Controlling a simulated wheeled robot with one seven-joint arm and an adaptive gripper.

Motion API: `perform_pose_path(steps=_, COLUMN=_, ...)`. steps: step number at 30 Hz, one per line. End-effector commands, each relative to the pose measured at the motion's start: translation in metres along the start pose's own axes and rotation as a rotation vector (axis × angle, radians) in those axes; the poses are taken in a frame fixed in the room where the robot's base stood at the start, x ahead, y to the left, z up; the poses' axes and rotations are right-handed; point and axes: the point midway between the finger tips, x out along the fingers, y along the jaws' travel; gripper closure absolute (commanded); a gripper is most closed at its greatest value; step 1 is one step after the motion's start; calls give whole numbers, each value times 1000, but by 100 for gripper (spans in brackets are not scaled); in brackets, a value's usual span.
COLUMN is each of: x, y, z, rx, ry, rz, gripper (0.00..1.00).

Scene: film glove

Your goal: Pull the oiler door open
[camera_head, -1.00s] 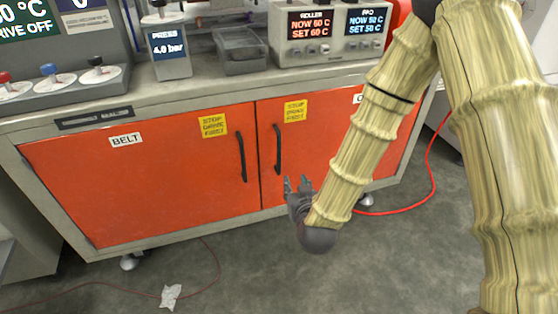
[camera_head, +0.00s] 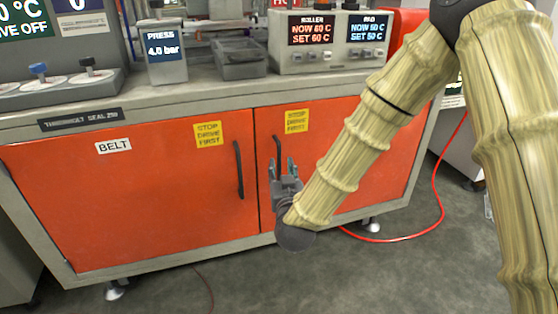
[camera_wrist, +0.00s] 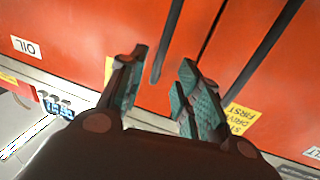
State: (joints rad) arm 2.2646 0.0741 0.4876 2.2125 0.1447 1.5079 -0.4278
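The oiler door (camera_head: 335,140) is the right orange door of the cabinet, and it is shut. It also shows in the wrist view (camera_wrist: 75,45), with an upside-down "OIL" label (camera_wrist: 25,47). Its dark upright bar handle (camera_head: 277,146) is near the door's left edge; the wrist view shows this handle (camera_wrist: 168,40) too. My gripper (camera_head: 283,168) is open in front of the handle and covers its lower part. In the wrist view the handle's end appears between the spread fingers of my gripper (camera_wrist: 158,88). I cannot tell whether they touch it.
The left "BELT" door (camera_head: 130,190) is shut, with its own handle (camera_head: 239,170) close by. The worktop (camera_head: 200,90) above carries a press display (camera_head: 165,50), a grey tray (camera_head: 240,60) and a heater box (camera_head: 330,40). A red hose (camera_head: 435,200) lies on the floor at right.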

Motion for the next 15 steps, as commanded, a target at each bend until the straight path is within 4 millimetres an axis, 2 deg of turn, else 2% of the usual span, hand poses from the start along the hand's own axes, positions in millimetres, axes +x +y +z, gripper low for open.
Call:
perform_pose_path(steps=6, x=37, y=0, z=2, rx=1, ry=1, rz=1, gripper=67)
perform_pose_path(steps=15, x=66, y=0, z=1, rx=1, ry=0, rz=0, gripper=67)
